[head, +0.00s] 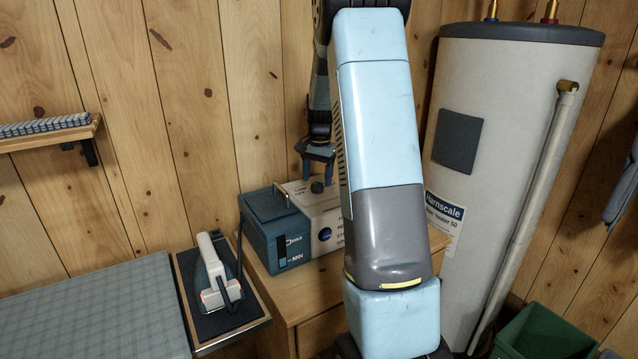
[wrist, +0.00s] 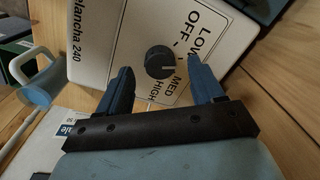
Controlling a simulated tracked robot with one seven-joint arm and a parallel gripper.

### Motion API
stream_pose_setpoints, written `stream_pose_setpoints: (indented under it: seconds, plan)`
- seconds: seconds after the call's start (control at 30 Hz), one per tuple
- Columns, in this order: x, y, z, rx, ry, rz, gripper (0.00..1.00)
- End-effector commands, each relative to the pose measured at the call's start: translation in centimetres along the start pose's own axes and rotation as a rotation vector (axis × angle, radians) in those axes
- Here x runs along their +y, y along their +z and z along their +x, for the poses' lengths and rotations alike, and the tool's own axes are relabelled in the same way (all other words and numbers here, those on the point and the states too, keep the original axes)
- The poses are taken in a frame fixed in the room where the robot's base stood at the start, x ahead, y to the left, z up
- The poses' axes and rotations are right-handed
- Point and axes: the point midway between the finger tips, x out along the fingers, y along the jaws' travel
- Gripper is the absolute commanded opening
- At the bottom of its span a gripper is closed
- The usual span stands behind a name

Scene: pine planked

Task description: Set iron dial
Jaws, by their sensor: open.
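The iron's base unit (head: 330,211) is a white box with a blue water tank (head: 276,236) marked MAX and MIN; it stands on a wooden cabinet. Its dark round dial (wrist: 160,62) sits on the white top, with OFF, LOW, MED and HIGH printed beside it. A pale mark on the dial points right in the wrist view, roughly between LOW and MED; the exact setting is unclear. My gripper (head: 318,168) is open above the dial (head: 317,187). In the wrist view, my gripper (wrist: 158,72) has one finger on each side of the dial, with gaps showing.
The iron (head: 214,275) rests on a dark pad left of the cabinet, by a plaid ironing board (head: 95,315). A water heater (head: 490,150) stands right, with a green bin (head: 540,332) below. A wall shelf (head: 50,138) is at left.

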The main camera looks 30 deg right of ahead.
Motion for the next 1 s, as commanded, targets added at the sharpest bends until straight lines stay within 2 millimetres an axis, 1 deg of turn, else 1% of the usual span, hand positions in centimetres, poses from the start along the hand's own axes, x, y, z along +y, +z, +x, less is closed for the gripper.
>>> stream_pose_setpoints:
  seconds: [0.03, 0.1, 0.23, 0.37, 0.6, 1.0]
  plan:
    - [0.0, 0.0, 0.7, -0.002, 0.001, 0.000, 0.67]
    - [0.0, 0.0, 1.5, -0.001, 0.001, 0.000, 0.67]
    - [0.0, 0.0, 2.3, -0.001, 0.000, 0.001, 0.67]
    - [0.0, 0.0, 2.6, 0.000, 0.000, 0.001, 0.67]
    - [0.1, -0.1, 2.6, 0.000, 0.000, 0.001, 0.66]
    - [0.1, -0.1, 2.6, 0.000, 0.000, 0.001, 0.28]
